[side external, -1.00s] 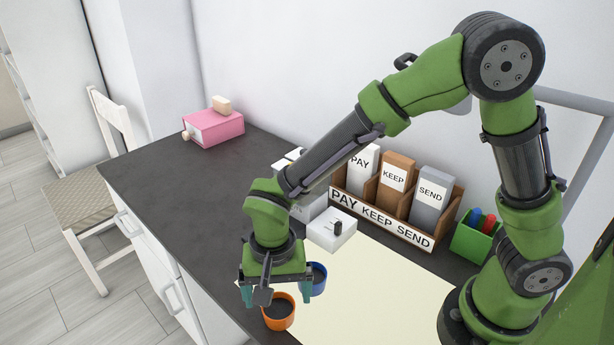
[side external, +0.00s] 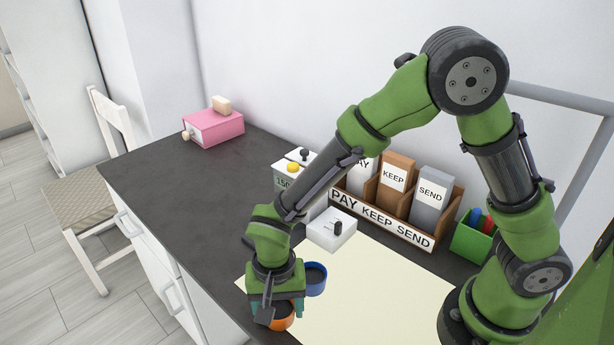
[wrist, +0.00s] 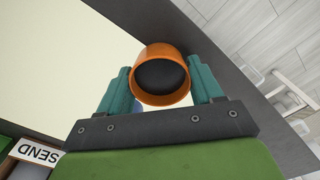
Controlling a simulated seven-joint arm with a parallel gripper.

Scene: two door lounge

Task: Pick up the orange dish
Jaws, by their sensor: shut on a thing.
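The orange dish (side external: 283,318) is a small round cup with a dark inside, near the front edge of the desk. In the wrist view the orange dish (wrist: 160,76) sits between the two teal fingers of my gripper (wrist: 163,88). The fingers press on its two sides. In the side view my gripper (side external: 277,309) is down around the dish and partly hides it. I cannot tell whether the dish is touching the desk.
A blue dish (side external: 315,279) stands close beside my gripper, on the cream mat (side external: 385,295). A white box with a black knob (side external: 332,230), a labelled sorter (side external: 380,220) and a green pen holder (side external: 473,238) stand behind. A pink box (side external: 214,128) is far left. The desk's left part is clear.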

